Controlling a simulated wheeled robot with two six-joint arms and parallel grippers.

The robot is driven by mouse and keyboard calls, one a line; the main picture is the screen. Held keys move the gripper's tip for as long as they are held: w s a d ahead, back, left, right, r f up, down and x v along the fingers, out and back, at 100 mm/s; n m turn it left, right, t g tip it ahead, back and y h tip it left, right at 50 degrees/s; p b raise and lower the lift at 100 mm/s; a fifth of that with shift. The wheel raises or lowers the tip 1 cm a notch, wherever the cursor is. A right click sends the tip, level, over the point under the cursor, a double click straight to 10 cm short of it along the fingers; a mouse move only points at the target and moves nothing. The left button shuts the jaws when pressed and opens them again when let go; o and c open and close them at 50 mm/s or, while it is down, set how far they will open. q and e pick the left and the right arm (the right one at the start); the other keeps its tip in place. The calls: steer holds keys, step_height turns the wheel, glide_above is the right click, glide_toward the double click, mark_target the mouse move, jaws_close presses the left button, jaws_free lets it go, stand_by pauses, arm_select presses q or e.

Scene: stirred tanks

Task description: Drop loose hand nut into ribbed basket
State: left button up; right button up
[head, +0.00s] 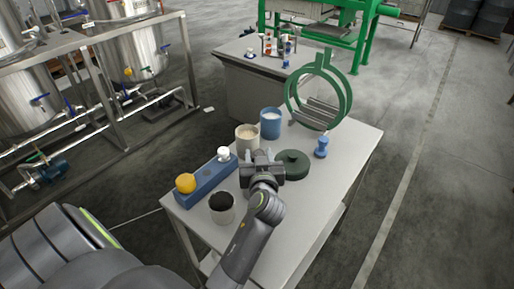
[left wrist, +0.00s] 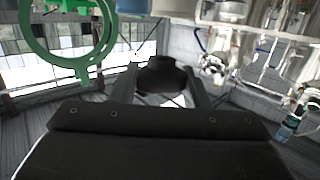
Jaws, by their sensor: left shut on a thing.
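My left gripper (head: 262,165) is above the middle of the grey table, between the blue block and a dark green lidded round thing. In the left wrist view its fingers (left wrist: 165,92) are shut on a dark round piece (left wrist: 163,76) with a narrower top, apparently the hand nut. In the head view the gripper hides this piece. A green double-ring frame (head: 347,96) with grey slats, possibly the ribbed basket, stands at the table's far right; its ring also shows in the left wrist view (left wrist: 28,38). My right gripper is not in view.
A blue block (head: 207,181) carries a yellow ball (head: 185,183) and a white knob (head: 223,154). A cup with dark contents (head: 222,213), a beige cup (head: 247,143), a blue cup (head: 270,128), the green lidded thing (head: 293,164) and a blue piece (head: 321,152) surround my gripper. The table's right front is clear.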

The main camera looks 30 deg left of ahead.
arm_select(q)
steer(key=shift+a, duration=0.25)
steer(key=shift+s+f, duration=0.1)
steer(key=shift+f, duration=0.35)
steer(key=shift+f+b, duration=0.5)
steer(key=shift+f, duration=0.05)
step_height(320, 180, down, 3)
steer(key=shift+f+b, duration=0.2)
steer(key=shift+b, duration=1)
steer(key=o, duration=1.1)
steer(key=shift+c, duration=0.2)
